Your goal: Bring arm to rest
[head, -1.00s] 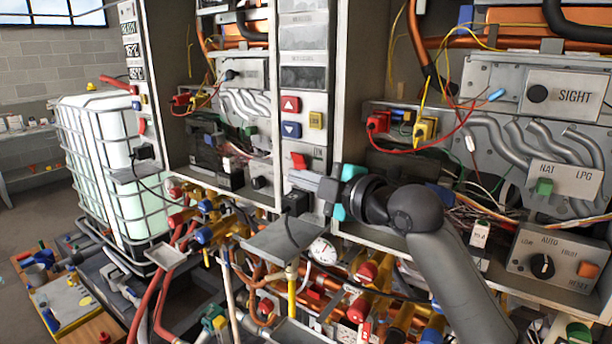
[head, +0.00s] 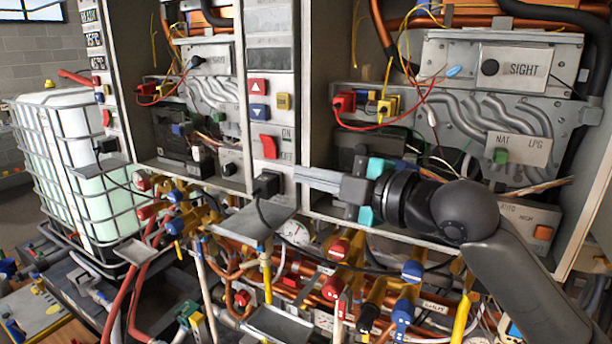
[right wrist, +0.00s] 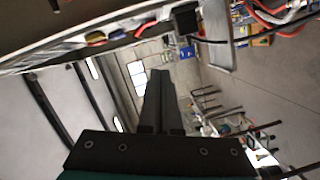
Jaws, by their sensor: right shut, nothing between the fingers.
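My right arm (head: 465,210) comes in from the lower right in the head view. Its gripper (head: 300,177) points left in front of the heater cabinets, its fingers together and empty. The tips are near the centre panel's lower right edge, right of and below a red rocker switch (head: 268,147). I cannot tell whether they touch anything. In the right wrist view the shut gripper (right wrist: 160,78) has nothing between its fingers. My left gripper is in neither view.
A black plug (head: 268,185) sits on the centre panel, close to the gripper. Below are a grey shelf (head: 262,219), a gauge (head: 294,231) and several valves. A control box (head: 531,226) is partly hidden behind my arm. A caged white tank (head: 75,160) stands left.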

